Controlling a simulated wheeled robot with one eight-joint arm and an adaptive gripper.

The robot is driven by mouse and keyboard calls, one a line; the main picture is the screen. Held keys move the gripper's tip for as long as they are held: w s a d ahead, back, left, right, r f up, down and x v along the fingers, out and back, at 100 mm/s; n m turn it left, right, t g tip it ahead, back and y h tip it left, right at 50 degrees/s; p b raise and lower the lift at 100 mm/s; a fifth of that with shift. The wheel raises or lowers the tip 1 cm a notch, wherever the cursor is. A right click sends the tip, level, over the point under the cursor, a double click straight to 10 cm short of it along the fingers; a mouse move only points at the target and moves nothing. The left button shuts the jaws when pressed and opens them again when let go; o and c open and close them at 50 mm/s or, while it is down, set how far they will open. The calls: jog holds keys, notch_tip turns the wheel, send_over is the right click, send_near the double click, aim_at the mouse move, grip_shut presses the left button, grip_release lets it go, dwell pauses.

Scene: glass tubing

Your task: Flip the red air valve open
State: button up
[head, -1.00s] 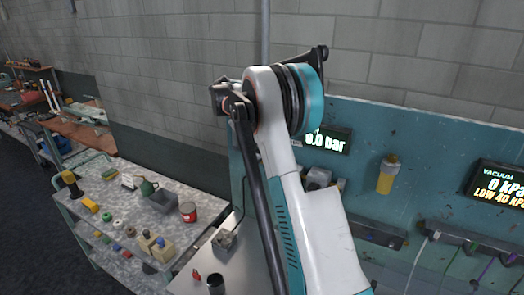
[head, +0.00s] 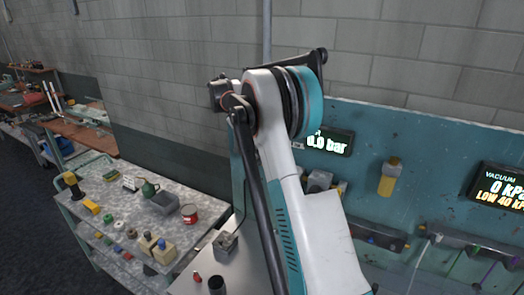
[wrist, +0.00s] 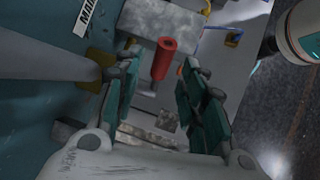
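The red valve handle (wrist: 164,58) shows in the wrist view as a short red cylinder. It sticks out beside a grey metal block (wrist: 145,25). My gripper (wrist: 160,72) is open, with one dark green finger on each side of the handle. I see no clear contact between the fingers and the handle. In the head view my arm hides the gripper, and I cannot make out the valve there. A pressure display (head: 327,142) on the teal panel reads 0.0 bar.
A yellow fitting (wrist: 93,84) is close beside the left finger in the wrist view. Blue and yellow tubing lies past the block. In the head view, a grey cart (head: 120,194) with several small items stands left, and a vacuum display (head: 503,187) hangs right.

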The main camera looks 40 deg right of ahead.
jog(key=v, duration=1)
